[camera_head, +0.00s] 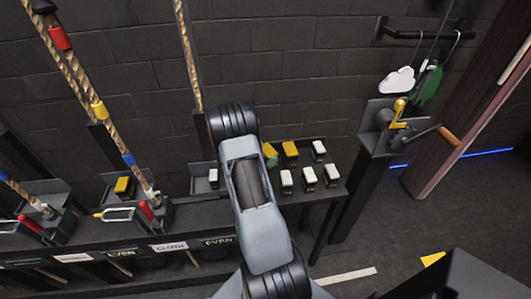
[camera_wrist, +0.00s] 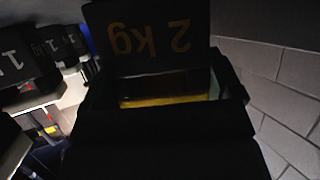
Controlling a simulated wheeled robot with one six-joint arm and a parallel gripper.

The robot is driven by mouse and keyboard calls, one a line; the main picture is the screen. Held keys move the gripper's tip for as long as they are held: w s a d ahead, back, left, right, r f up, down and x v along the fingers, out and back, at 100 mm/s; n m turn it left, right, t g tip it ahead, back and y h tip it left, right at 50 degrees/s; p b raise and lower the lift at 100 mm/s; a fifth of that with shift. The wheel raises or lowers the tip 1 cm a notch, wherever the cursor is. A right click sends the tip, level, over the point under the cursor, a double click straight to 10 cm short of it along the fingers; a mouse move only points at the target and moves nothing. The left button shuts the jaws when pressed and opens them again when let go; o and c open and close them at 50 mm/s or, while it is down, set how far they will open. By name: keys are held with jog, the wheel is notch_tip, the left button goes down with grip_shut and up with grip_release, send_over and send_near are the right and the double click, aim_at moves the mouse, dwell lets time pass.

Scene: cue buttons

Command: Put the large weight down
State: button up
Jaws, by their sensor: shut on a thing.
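The large weight (camera_wrist: 150,35) is a black block with an upside-down "2 kg" in dull yellow, filling the top middle of the wrist view. My gripper (camera_wrist: 165,110), dark and hard to make out, is shut on it. A yellow strip shows just below the lettering. In the head view my arm hides the gripper and the held weight. There, small black blocks with white or yellow tops stand on the dark table, including a yellow-topped one (camera_head: 290,150) and a white-topped one (camera_head: 309,177).
Black weights marked "1" (camera_wrist: 14,62) stand at the left in the wrist view, with a pale brick wall (camera_wrist: 285,70) at right. In the head view, ropes and levers (camera_head: 145,208) stand left; a post with a yellow crank (camera_head: 398,116) stands right. Floor (camera_head: 400,240) is open at lower right.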

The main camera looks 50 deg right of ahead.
jog(key=shift+b, duration=0.35)
jog(key=o, duration=1.8)
jog(key=shift+f, duration=0.1)
jog(key=shift+o, duration=0.2)
